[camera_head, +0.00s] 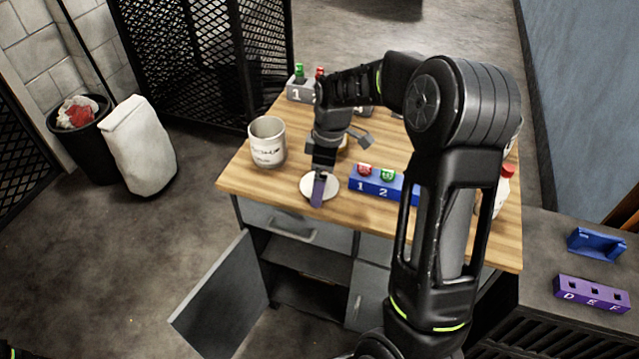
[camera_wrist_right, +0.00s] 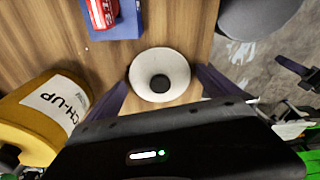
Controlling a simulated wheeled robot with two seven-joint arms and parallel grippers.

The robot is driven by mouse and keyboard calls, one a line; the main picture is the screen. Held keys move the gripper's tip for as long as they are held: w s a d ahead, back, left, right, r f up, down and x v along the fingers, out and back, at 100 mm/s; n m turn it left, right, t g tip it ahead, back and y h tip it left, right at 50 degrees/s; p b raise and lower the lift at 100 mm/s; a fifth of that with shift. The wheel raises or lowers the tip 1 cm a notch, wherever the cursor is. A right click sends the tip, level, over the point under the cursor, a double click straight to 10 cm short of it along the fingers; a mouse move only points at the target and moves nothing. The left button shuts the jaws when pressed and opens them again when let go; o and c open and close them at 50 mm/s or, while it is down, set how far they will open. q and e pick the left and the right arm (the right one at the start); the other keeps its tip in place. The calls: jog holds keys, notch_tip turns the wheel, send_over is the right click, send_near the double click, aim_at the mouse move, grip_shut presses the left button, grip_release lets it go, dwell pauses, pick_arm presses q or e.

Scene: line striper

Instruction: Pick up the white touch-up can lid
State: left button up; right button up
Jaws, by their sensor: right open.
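The white lid (camera_head: 306,188) is a round disc on the wooden table near its front edge. In the right wrist view the lid (camera_wrist_right: 142,72) shows a dark round centre. My right gripper (camera_head: 319,190) points down over it, open. In the right wrist view, the purple fingers of this gripper (camera_wrist_right: 162,76) stand on either side of the lid; I cannot tell whether they touch it.
A blue numbered block (camera_head: 373,187) with red and green pieces sits just right of the lid. A grey block (camera_head: 300,91) stands at the back. A red-capped white bottle (camera_head: 503,190) is at the right. A cabinet door (camera_head: 225,300) hangs open below the table (camera_head: 240,182).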

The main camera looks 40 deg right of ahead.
dwell(0.4)
jog(key=c, duration=1.2)
